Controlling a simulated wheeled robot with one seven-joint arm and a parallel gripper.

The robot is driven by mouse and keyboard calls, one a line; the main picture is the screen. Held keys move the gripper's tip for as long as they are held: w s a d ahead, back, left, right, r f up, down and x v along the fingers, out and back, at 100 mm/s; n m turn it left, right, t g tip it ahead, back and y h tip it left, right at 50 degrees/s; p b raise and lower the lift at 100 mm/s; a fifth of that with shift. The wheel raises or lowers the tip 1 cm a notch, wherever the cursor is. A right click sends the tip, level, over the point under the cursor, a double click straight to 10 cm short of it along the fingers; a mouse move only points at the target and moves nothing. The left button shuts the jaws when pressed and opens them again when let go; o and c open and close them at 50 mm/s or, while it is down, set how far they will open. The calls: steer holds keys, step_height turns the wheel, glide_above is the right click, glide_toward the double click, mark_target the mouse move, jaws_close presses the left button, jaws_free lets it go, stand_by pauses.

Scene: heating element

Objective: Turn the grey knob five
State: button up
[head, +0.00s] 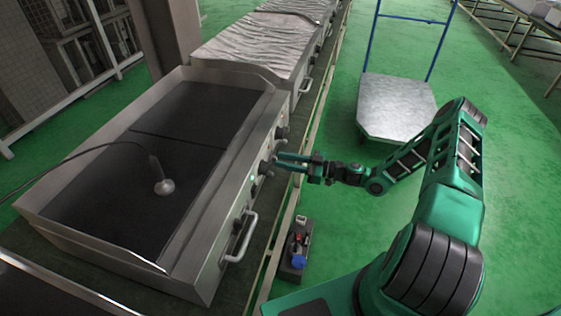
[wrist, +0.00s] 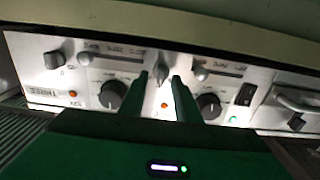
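The heating element's front panel (wrist: 140,78) carries several knobs, and I cannot tell by a label which one is number five. A small grey knob (wrist: 162,73) shows in the middle of the wrist view, between the tips of my gripper (wrist: 164,82). The green fingers are apart, with a visible gap around the knob; contact is not clear. In the head view my gripper (head: 277,160) reaches left to the front of the steel heating unit (head: 262,135), and its tips are at the panel. The knob there is mostly hidden by the fingers.
Black dials flank the fingers on the left (wrist: 112,95) and right (wrist: 208,105). A switch (wrist: 245,95) is further right. A metal handle (head: 240,238) sticks out from the unit. A cart (head: 395,108) and a small floor device (head: 295,250) stand on the green floor.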

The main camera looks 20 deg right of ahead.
steer(key=shift+w+a, duration=0.35)
steer(key=shift+a, duration=0.15)
jaws_close()
steer(key=shift+m, duration=0.4)
steer(key=m, duration=0.5)
steer(key=shift+w+d+m, duration=0.2)
steer(key=shift+w+m, duration=0.05)
steer(key=shift+m, duration=0.05)
steer(key=m, duration=0.5)
steer(key=shift+d, duration=0.1)
steer(key=shift+f+m, duration=0.1)
steer(key=shift+m, duration=0.3)
